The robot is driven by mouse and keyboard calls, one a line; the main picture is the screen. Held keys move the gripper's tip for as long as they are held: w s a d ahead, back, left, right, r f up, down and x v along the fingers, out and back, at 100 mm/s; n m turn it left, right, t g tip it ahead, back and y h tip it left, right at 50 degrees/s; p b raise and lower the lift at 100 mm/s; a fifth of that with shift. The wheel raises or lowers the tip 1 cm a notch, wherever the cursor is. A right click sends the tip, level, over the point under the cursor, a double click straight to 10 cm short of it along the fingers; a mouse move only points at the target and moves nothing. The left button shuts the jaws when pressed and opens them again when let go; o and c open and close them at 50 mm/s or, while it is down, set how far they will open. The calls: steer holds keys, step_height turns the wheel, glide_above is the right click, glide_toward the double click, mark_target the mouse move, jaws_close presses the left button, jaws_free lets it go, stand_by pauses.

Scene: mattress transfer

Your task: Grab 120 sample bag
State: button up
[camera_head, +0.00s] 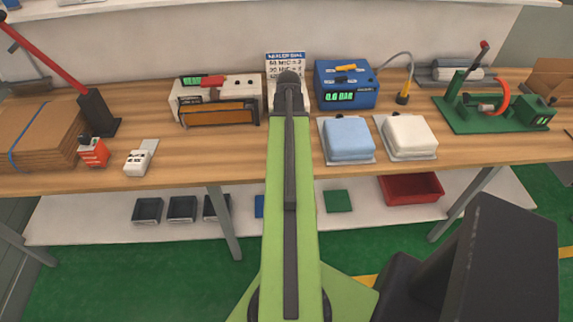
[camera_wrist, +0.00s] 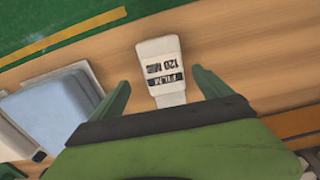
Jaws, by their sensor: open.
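The 120 sample bag (camera_wrist: 158,50) is a small white packet with a dark printed label reading 120, upside down in the wrist view. It lies on the wooden bench top, with a narrower pale end toward my gripper. My gripper (camera_wrist: 161,79) is open, with one green finger to each side of the bag in the picture. I cannot tell whether the fingers touch it or how high they are above the bench. In the head view the bag is not visible; my arm covers that part of the bench, and the fingertips are hidden too.
A blue pad (camera_head: 348,139) and a white pad (camera_head: 408,136) lie on trays right of my arm. A sealer (camera_head: 218,99) stands left, a blue pressure box (camera_head: 346,86) behind the blue pad. A small white item (camera_head: 138,162) and red box (camera_head: 93,153) sit further left.

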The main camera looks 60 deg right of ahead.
steer(key=f+b, duration=0.2)
steer(key=f, duration=0.1)
steer(key=f+b, duration=0.3)
steer(key=shift+w+a+f, duration=0.15)
steer(key=shift+w+f, duration=0.05)
steer(key=shift+r, duration=0.2)
steer(key=c, duration=1.6)
steer(key=shift+o, duration=0.2)
steer(key=shift+r+p, duration=0.45)
steer(key=shift+p, duration=0.05)
step_height(320, 180, up, 4)
steer(key=p, duration=0.3)
steer(key=shift+p, duration=0.4)
steer(key=s+d+r+p, duration=0.1)
steer(key=s+r+p, duration=0.5)
steer(key=s, duration=0.5)
steer(key=shift+s+d, duration=0.3)
steer(key=shift+d, duration=0.05)
